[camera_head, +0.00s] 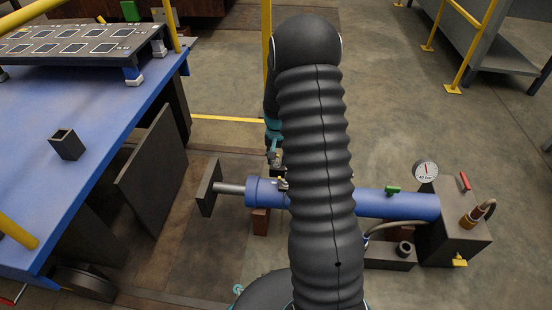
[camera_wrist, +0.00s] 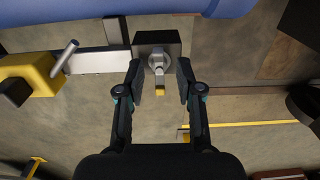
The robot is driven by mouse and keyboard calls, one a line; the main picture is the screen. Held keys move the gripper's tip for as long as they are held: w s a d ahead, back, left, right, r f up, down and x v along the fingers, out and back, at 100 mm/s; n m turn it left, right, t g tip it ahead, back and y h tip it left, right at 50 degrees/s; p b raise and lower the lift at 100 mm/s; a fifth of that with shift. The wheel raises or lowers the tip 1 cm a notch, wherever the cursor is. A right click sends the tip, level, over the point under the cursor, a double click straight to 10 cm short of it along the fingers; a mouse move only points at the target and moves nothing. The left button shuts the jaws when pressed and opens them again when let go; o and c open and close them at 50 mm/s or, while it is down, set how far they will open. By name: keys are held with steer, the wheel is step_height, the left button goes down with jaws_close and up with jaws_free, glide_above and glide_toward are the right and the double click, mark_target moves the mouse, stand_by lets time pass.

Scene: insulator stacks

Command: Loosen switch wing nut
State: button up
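In the wrist view, a grey metal round fitting with a lever-like piece (camera_wrist: 157,61), which looks like the switch wing nut, sits on a dark block (camera_wrist: 171,40). A small yellow tip (camera_wrist: 158,86) shows just below it. My gripper (camera_wrist: 160,76) is open, with one finger left and one right of the fitting. Gaps show between the fingers and the fitting; I cannot tell the depth. In the head view my gripper (camera_head: 276,157) is partly hidden by my arm, above the blue cylinder (camera_head: 400,204), beside a small metal fitting (camera_head: 283,184).
A blue table (camera_head: 100,100) with a dark slotted panel (camera_head: 75,38) stands at left. A pressure gauge (camera_head: 425,171) and a dark box (camera_head: 455,235) sit at the cylinder's right end. In the wrist view, a yellow block (camera_wrist: 38,76) with a metal rod lies left of my gripper.

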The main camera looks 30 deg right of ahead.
jaws_close()
steer(key=shift+n, duration=0.3)
steer(key=n, duration=0.3)
steer(key=shift+a+n, duration=0.1)
steer(key=shift+n, duration=0.2)
steer(key=n, duration=0.3)
steer(key=shift+n+p, duration=0.3)
steer(key=shift+p, duration=0.05)
steer(key=n, duration=1)
steer(key=shift+n, duration=0.4)
steer(key=shift+w, duration=0.1)
steer(key=shift+r, duration=0.1)
